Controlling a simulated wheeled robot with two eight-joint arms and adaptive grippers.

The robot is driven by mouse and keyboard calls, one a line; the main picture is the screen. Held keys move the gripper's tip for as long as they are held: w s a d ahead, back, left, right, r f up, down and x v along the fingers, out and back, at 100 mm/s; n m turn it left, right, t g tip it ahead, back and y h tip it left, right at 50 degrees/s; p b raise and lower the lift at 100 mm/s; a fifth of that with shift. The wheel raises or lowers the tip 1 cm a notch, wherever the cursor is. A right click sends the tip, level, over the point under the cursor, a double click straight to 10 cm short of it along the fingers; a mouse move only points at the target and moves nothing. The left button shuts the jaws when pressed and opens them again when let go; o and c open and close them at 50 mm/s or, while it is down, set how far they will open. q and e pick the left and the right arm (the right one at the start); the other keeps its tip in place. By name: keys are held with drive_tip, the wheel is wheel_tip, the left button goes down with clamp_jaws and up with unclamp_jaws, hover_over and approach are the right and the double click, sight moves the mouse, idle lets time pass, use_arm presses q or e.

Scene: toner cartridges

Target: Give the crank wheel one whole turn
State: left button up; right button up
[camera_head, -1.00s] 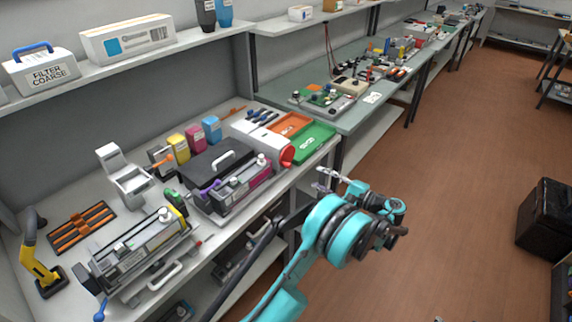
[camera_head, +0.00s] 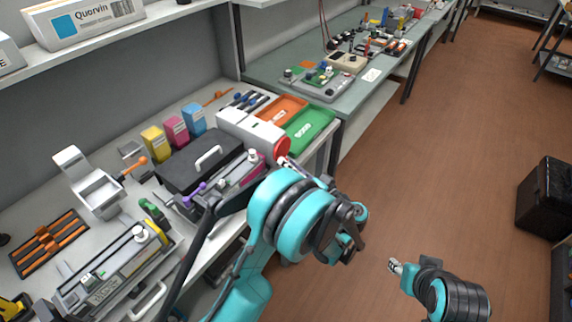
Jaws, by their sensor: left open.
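A red round wheel (camera_head: 283,148), which looks like the crank wheel, is on the right end of a white box-shaped unit (camera_head: 248,130) near the bench's front edge. Its handle cannot be made out. My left gripper (camera_head: 285,162) is open at the lower edge of the wheel. Its fingers overlap the rim in the picture, and I cannot tell whether they touch it. My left arm hides part of the bench front below. My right gripper (camera_head: 394,266) is over the floor at the lower right, away from the bench. Its fingers are too small to judge.
Orange (camera_head: 281,110) and green (camera_head: 309,128) trays lie behind and right of the white unit. A black lidded case (camera_head: 200,160) and a cartridge with a purple lever (camera_head: 196,190) are to its left. The floor at right is clear up to a black box (camera_head: 546,198).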

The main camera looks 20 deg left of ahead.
sight(284, 143)
use_arm(q)
drive_tip(key=shift+x, duration=0.8)
clamp_jaws()
drive_tip(key=shift+r, duration=0.15)
drive_tip(key=m, duration=0.1)
drive_tip(key=r+m+p, duration=0.1)
drive_tip(key=m, duration=0.3)
drive_tip(key=shift+w+r+g+h, duration=0.1)
drive_tip(key=shift+r+g+h, duration=0.25)
drive_tip(key=shift+g+h, duration=0.05)
drive_tip(key=m+p, duration=0.1)
drive_tip(key=m, duration=0.1)
drive_tip(key=w+r+m+g, duration=0.1)
drive_tip(key=m, duration=0.1)
drive_tip(key=shift+d+r+m+g+p, duration=0.2)
drive_tip(key=shift+m+g+p, duration=0.1)
drive_tip(key=shift+p, duration=0.1)
drive_tip(key=m, duration=0.1)
drive_tip(key=w+m+g, duration=0.1)
drive_tip(key=m, duration=0.2)
drive_tip(key=shift+w+d+r+g+p, duration=0.15)
drive_tip(key=shift+d+r+g+p, duration=0.1)
drive_tip(key=shift+r+g+p, duration=0.1)
drive_tip(key=m, duration=0.1)
drive_tip(key=w+m+g, duration=0.1)
drive_tip(key=m, duration=0.3)
drive_tip(key=shift+w+d+g+y, duration=0.35)
drive_tip(key=shift+y, duration=0.05)
